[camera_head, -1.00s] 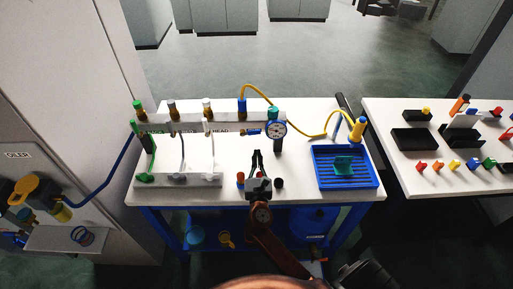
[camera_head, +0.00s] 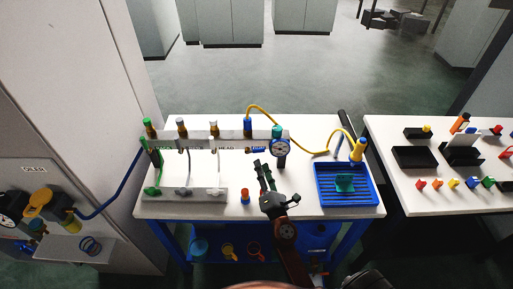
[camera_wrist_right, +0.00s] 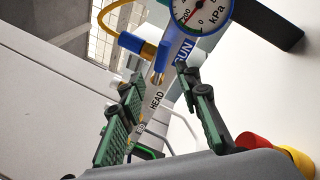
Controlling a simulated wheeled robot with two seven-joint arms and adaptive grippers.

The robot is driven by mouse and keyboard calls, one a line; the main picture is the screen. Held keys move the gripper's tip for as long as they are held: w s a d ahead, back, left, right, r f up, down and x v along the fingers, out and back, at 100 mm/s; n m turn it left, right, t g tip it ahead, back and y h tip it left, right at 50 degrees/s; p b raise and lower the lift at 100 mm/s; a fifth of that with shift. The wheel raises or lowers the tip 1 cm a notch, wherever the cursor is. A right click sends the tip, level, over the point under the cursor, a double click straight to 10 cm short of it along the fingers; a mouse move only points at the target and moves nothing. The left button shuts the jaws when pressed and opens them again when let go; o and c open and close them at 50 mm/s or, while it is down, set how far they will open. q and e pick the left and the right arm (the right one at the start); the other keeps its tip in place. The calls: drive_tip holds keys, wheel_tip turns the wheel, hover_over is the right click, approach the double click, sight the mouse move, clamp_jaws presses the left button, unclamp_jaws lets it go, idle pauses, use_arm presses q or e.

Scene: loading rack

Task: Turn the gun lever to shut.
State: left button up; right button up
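The rack (camera_head: 205,133) stands at the back of the white bench, with coloured fittings on top. A blue piece (camera_head: 258,150) sits at its right end, left of the round gauge (camera_head: 280,148). In the right wrist view a blue GUN label (camera_wrist_right: 184,52) shows beside the gauge (camera_wrist_right: 199,10), and a blue fitting with a brass end (camera_wrist_right: 158,65) is left of it. I cannot clearly make out the gun lever's handle. My right gripper (camera_head: 264,174) is open and empty, in front of and below the gauge end; its fingers show apart in the wrist view (camera_wrist_right: 165,100). My left gripper is out of view.
A blue tray (camera_head: 345,203) with a green piece stands on the right. A yellow hose (camera_head: 305,150) runs behind the gauge.

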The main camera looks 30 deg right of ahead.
sight(255, 151)
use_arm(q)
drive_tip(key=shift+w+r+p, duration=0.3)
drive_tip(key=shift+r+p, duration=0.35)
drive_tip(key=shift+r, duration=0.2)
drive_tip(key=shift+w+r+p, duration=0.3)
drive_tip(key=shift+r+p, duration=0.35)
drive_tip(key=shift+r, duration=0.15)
use_arm(e)
drive_tip(key=shift+w+d+r+m+y, duration=0.15)
drive_tip(key=shift+w+d+m+y, duration=0.3)
drive_tip(key=shift+w, duration=0.95)
drive_tip(key=shift+w+d+r+m+y, duration=0.25)
drive_tip(key=shift+w+m+y, duration=0.4)
drive_tip(key=shift+w, duration=0.8)
drive_tip(key=shift+w+d+r+m+y, duration=0.1)
drive_tip(key=shift+w+d+m+y, duration=0.4)
drive_tip(key=shift+w, duration=0.9)
drive_tip(key=shift+a, duration=0.2)
drive_tip(key=shift+c, duration=0.2)
clamp_jaws()
